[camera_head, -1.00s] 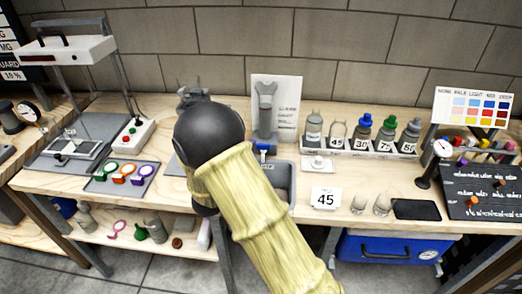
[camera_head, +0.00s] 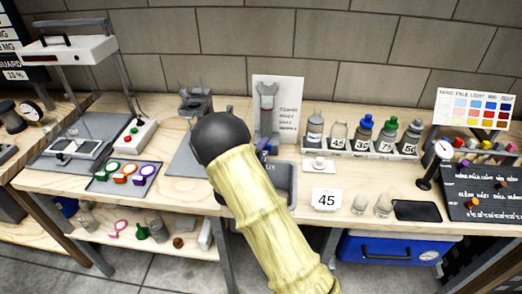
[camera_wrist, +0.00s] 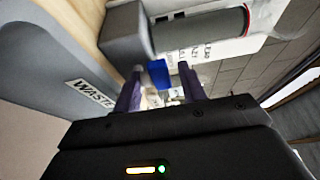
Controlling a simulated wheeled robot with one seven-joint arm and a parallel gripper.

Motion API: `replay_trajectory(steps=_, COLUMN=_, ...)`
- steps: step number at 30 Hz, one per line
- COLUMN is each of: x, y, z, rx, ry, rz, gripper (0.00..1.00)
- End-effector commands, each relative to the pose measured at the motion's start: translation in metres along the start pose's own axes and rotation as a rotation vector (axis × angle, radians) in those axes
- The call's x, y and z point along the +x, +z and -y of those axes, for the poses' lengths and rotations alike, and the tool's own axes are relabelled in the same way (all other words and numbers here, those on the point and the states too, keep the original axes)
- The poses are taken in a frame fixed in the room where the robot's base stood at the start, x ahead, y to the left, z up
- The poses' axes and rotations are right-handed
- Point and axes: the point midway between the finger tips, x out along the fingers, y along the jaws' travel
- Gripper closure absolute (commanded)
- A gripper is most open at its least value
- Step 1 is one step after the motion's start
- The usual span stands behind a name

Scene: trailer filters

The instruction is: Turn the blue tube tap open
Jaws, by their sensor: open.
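The blue tap (camera_wrist: 158,74) shows in the wrist view at the lower end of a grey tube (camera_wrist: 205,32). My gripper (camera_wrist: 160,80) is open, with one purple finger on each side of the tap. I cannot tell whether either finger touches it. In the head view, the upright grey tube (camera_head: 267,122) stands before a white card (camera_head: 290,98). My arm hides most of my gripper and the tap there.
A grey bin marked WASTE (camera_wrist: 60,75) is close on the left in the wrist view; its rim (camera_head: 291,184) shows in the head view. A bottle rack (camera_head: 375,151) stands right of the tube. A grey stand (camera_head: 195,104) is to the left.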

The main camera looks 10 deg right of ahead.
Motion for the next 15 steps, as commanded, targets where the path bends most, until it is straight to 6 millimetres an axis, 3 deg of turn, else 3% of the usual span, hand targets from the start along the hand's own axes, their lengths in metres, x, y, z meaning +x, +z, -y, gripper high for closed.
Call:
replay_trajectory(steps=2, x=-0.0005, y=0.0004, z=0.0, rx=0.0, ry=0.0, rz=0.001, gripper=0.61)
replay_trajectory(steps=8, x=-0.0033, y=0.0033, z=0.0, rx=0.0, ry=0.0, rz=0.007, gripper=1.0)
replay_trajectory(steps=15, x=-0.0055, y=0.0055, z=-0.0008, rx=0.0, ry=0.001, rz=0.019, gripper=1.0)
